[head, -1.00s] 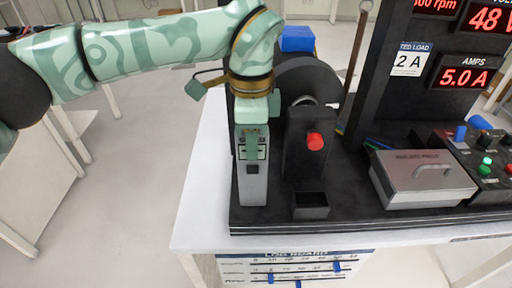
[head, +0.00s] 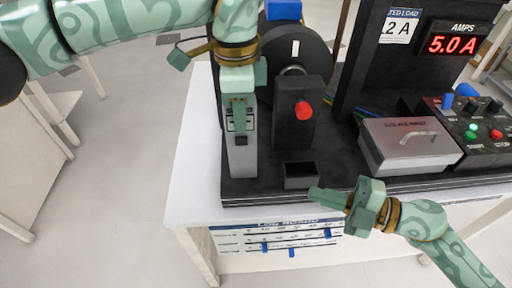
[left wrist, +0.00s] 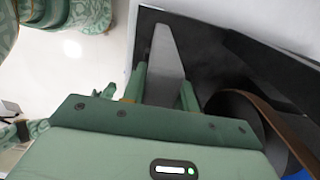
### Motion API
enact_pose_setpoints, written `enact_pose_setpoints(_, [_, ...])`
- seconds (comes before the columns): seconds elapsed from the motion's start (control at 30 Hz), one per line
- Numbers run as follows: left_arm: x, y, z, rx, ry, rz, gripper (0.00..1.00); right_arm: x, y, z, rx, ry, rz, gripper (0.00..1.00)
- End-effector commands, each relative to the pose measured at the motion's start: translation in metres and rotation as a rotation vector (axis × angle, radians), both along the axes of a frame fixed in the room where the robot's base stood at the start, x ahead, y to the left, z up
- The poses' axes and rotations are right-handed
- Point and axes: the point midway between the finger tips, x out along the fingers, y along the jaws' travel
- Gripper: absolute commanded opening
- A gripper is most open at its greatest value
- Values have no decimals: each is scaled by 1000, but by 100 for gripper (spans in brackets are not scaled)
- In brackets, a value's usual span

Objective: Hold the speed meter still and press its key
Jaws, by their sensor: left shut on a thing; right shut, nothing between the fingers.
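The speed meter (head: 242,160) is a tall grey box standing upright at the left end of the black rig base. My left gripper (head: 239,112) comes down from above and is shut on its upper part, covering some of its face. A small dark square (head: 241,141) shows on the meter's front below the fingers; I cannot tell if it is the key. In the left wrist view the meter (left wrist: 166,60) lies between the two green fingers. My right gripper (head: 325,196) is shut and empty, in front of the base, to the right of and lower than the meter.
Right of the meter stand a black block with a red knob (head: 303,111) and a small open black box (head: 299,175). A silver lidded box (head: 410,143) and a button panel (head: 480,130) are further right. A log board (head: 280,240) hangs on the table front.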

Motion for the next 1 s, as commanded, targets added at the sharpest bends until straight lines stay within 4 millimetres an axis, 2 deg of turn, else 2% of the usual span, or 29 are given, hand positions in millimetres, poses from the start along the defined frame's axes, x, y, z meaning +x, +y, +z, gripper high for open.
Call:
enact_pose_setpoints(0.03, [0, 0, -3, 3, 2, 0, 0, 3, 10, 26, -25, -110, 60, 0])
enact_pose_setpoints(0.1, [0, 1, -3, 3, 2, 0, 0, 1, 20, 51, -53, -229, 124, 0])
enact_pose_setpoints(0.2, [0, 1, -3, 3, 2, 0, 0, -2, 29, 72, -80, -337, 178, 0])
enact_pose_setpoints(0.27, [0, 1, -3, 3, 2, 0, 0, -4, 31, 78, -89, -371, 195, 0])
enact_pose_setpoints(0.73, [0, 0, -4, 3, 2, 0, 0, -3, 38, 80, -89, -386, 202, 0])
enact_pose_setpoints(0.87, [0, 0, -4, 3, 3, 0, 0, 1, 55, 81, -87, -387, 202, 0])
enact_pose_setpoints(1.0, [0, 0, -4, 4, 3, 0, 0, 9, 84, 82, -86, -388, 203, 0])
